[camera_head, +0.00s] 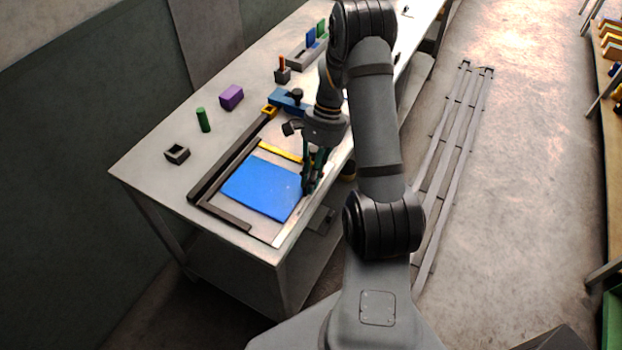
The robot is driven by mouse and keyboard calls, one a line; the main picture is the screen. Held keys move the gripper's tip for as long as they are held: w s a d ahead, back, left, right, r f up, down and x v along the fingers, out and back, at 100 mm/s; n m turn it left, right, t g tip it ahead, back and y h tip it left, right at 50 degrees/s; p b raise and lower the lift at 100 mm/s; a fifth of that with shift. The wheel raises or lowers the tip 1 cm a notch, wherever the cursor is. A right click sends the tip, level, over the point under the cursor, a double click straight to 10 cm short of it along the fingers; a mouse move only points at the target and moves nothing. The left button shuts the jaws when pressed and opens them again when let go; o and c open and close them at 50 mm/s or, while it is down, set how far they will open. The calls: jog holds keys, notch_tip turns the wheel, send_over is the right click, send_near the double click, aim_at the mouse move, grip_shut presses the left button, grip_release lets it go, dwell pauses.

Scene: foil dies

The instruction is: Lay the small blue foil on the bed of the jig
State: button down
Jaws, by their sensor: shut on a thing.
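The blue foil (258,187) is a flat blue sheet over the pale bed of the jig (262,230). The jig has dark rails along its left and front sides. My gripper (308,187) is at the foil's right edge, pointing down, and is shut on that edge. The fingertips are small and dark here, so the grip itself is hard to make out. I cannot tell whether the foil touches the bed all over or is held slightly above it.
A yellow strip (280,151) lies behind the foil. A dark square holder (177,154), a green cylinder (203,120) and a purple block (231,97) stand on the table's left. A blue clamp-like part (287,101) and a rack (304,58) with upright coloured pieces are farther back.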

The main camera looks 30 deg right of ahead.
jog(key=shift+f, duration=0.3)
jog(key=c, duration=1.7)
grip_release()
jog(key=shift+o, duration=0.3)
jog(key=shift+r, duration=0.1)
jog(key=v, duration=1.1)
jog(key=shift+r, duration=0.4)
jog(key=shift+w+d, duration=0.1)
jog(key=x, duration=1.2)
jog(key=shift+f, duration=0.1)
jog(key=shift+r, duration=0.35)
jog(key=shift+w+d+b, duration=0.1)
jog(key=shift+d+b, duration=0.1)
jog(key=shift+b, duration=0.1)
